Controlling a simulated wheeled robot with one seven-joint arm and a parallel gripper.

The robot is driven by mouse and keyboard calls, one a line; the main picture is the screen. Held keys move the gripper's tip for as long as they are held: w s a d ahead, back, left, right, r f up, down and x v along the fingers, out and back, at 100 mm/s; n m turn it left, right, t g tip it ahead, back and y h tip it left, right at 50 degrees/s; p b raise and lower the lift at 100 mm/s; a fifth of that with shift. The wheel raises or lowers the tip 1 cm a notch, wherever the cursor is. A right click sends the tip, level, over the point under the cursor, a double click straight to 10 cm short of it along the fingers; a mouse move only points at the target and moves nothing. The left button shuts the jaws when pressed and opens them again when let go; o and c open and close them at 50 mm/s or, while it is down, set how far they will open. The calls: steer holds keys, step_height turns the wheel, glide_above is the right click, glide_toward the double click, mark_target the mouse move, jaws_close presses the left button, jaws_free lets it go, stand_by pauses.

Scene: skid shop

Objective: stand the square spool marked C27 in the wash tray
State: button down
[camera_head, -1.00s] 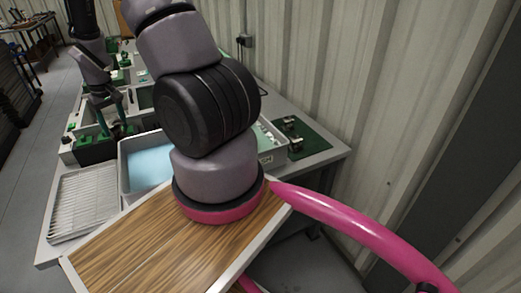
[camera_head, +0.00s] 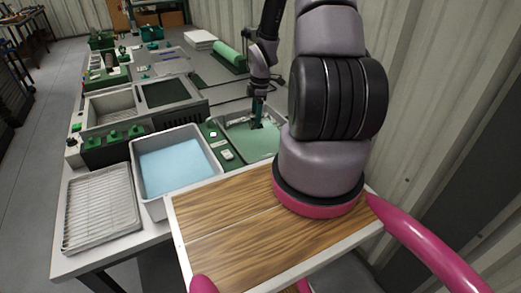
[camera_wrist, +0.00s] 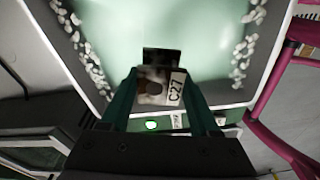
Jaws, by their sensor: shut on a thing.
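The square spool marked C27 (camera_wrist: 155,88) is between the green fingers of my gripper (camera_wrist: 162,76) in the wrist view. Its white C27 label faces the camera, and a dark part shows beyond it. My gripper (camera_head: 258,122) also shows in the head view, pointing down over a grey tray with a pale green inside (camera_head: 262,146). White bits lie along this tray's sides in the wrist view (camera_wrist: 215,30). I cannot tell whether the spool touches the tray floor. A second grey tray (camera_head: 143,186) holds light blue liquid, left of the green one.
A white slatted rack (camera_head: 98,208) lies at the bench's front left. Green-topped boxes (camera_head: 115,143) and a two-part basin stand behind the blue tray. A small green panel (camera_head: 220,141) sits between the trays. A corrugated wall closes the right side.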

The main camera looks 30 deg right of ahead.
steer(key=shift+s+d+f+n, duration=0.3)
steer(key=shift+d+f+n, duration=0.25)
steer(key=shift+n, duration=0.85)
step_height(320, 180, down, 5)
steer(key=shift+f, duration=2.65)
steer(key=shift+c, duration=0.6)
jaws_free()
steer(key=shift+f, duration=0.1)
step_height(320, 180, up, 12)
steer(key=d, duration=0.1)
steer(key=shift+d, duration=0.15)
